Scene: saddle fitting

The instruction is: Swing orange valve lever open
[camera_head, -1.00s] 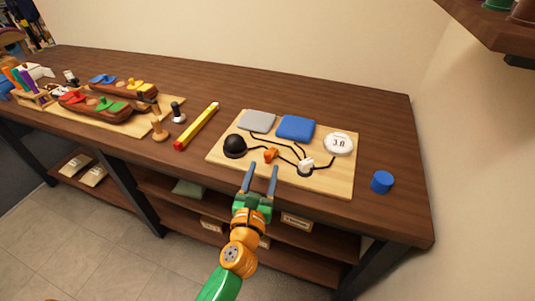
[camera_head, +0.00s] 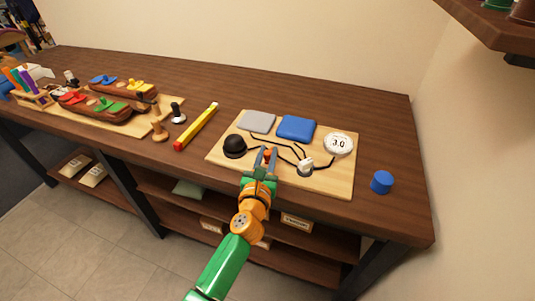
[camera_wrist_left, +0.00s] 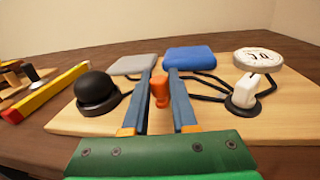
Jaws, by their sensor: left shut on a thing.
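The orange valve lever (camera_wrist_left: 160,88) stands on the light wooden board (camera_head: 337,182). My left gripper (camera_head: 266,152) reaches over the front of the board and is shut on the lever, with one blue-grey finger on each side. In the head view the fingers cover most of the lever. In the left wrist view its orange top shows between the fingers. My right gripper is not in view.
On the board, a black dome (camera_head: 234,146) sits left of the lever, a white switch (camera_head: 305,166) right, and grey (camera_head: 257,121) and blue (camera_head: 296,128) pads behind. A blue cylinder (camera_head: 382,182) stands right of the board.

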